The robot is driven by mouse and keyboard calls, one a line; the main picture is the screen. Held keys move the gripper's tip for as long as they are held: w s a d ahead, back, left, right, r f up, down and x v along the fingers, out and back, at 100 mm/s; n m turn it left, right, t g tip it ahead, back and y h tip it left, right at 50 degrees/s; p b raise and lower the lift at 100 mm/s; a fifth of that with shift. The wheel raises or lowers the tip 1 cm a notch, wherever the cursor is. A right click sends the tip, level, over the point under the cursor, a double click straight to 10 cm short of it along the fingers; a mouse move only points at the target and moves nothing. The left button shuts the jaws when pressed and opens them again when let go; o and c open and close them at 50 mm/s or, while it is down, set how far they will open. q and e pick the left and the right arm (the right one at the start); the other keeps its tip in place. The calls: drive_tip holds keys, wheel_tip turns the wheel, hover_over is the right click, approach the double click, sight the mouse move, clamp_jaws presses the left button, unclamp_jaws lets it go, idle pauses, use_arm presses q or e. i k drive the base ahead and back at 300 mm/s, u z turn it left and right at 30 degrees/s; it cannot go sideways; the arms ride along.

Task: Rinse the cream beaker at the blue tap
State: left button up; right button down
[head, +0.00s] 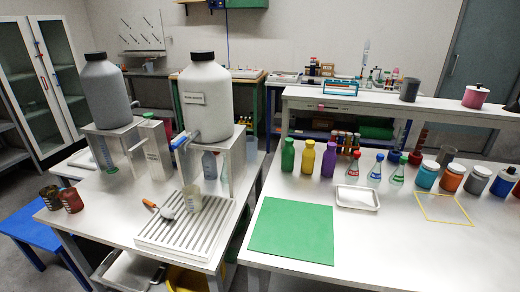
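A cream beaker (192,199) stands upright on the slatted white drain tray (160,243), near its back edge. The blue tap (180,142) is at the lower front of the white tank (205,98), which stands on a raised white stand. The beaker is below and in front of this tank; I cannot tell whether it is directly under the spout. A scoop-like tool with an orange handle (150,205) lies just left of the beaker. Neither of my grippers can be made out in the head view.
A grey tank (106,90) stands at left on its own stand. Two dark mugs, one brownish (50,198) and one reddish (70,201), are at the left table edge. A green mat (292,230) lies on the right table, with several bottles and flasks behind it.

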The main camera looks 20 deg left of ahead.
sight(176, 145)
drive_tip(key=u, duration=0.05)
drive_tip(key=k, duration=0.5)
drive_tip(key=u, duration=1.85)
drive_tip(key=i, duration=1.6)
drive_tip(key=z, duration=2.35)
